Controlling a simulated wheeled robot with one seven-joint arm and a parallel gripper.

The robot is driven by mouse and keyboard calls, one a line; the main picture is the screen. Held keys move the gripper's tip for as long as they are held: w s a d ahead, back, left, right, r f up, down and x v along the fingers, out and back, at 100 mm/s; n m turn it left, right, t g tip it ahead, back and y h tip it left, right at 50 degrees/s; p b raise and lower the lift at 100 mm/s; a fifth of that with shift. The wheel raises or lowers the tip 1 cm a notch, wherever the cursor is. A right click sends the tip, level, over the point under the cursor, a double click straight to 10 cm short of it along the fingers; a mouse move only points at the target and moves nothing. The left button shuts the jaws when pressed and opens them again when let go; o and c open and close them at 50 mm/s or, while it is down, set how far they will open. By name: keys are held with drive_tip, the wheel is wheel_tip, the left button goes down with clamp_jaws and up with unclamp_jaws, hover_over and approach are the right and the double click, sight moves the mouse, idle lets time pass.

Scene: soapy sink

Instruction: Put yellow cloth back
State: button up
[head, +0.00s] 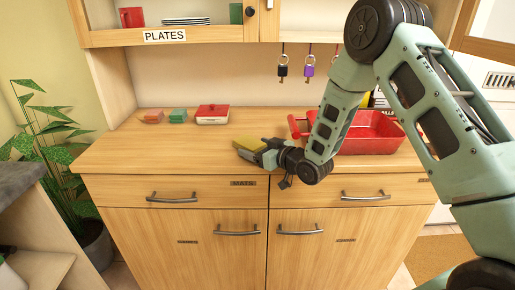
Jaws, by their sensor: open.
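A flat yellow piece, which looks like the yellow cloth (251,143), shows at the front edge of the wooden counter in the head view. My gripper (248,155) is right at it, reaching in from the right, low over the counter edge. The jaws are open. The fingers overlap the yellow piece in the picture, and I cannot tell whether they touch it or whether it rests on the counter.
A red basin (372,146) stands on the counter to the right, partly behind my arm. A red-lidded dish (212,115), a green block (178,115) and an orange block (153,117) sit at the back left. The counter's left front is clear.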

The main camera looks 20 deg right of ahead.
drive_tip(key=shift+r, duration=0.2)
drive_tip(key=b+v, duration=0.1)
drive_tip(key=v, duration=1.1)
drive_tip(key=s+a+n+g+h, duration=0.1)
drive_tip(key=s+a+g+h, duration=0.2)
drive_tip(key=s+a+g, duration=0.65)
drive_tip(key=s+a+r+g+h, duration=0.2)
drive_tip(key=s, duration=0.9)
drive_tip(key=s+a+r+n+g+h, duration=0.1)
drive_tip(key=s+a+r+g, duration=0.1)
drive_tip(key=s, duration=0.9)
drive_tip(key=shift+s+r+g+h, duration=0.25)
drive_tip(key=shift+s+g+h, duration=0.05)
drive_tip(key=shift+g+h, duration=0.15)
drive_tip(key=shift+a, duration=0.1)
